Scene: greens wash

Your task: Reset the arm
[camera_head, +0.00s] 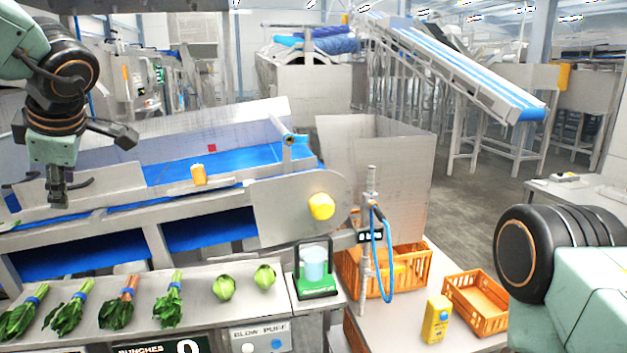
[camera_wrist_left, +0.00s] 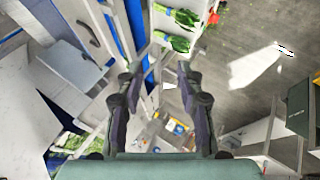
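My left arm comes in at the upper left of the head view. Its gripper (camera_head: 58,192) points down over the left end of the conveyor machine and its frame. In the left wrist view the two fingers of the left gripper (camera_wrist_left: 156,82) stand apart with nothing between them, so it is open and empty. My right arm shows only as a black joint and pale green link at the lower right of the head view; its gripper is out of view.
Several bunches of greens (camera_head: 118,303) and two round green heads (camera_head: 223,288) lie on the front steel shelf (camera_head: 195,299). A green scale (camera_head: 316,283), orange crates (camera_head: 478,303) and a yellow bottle (camera_head: 436,319) stand to the right. Grey floor (camera_head: 480,190) is open behind.

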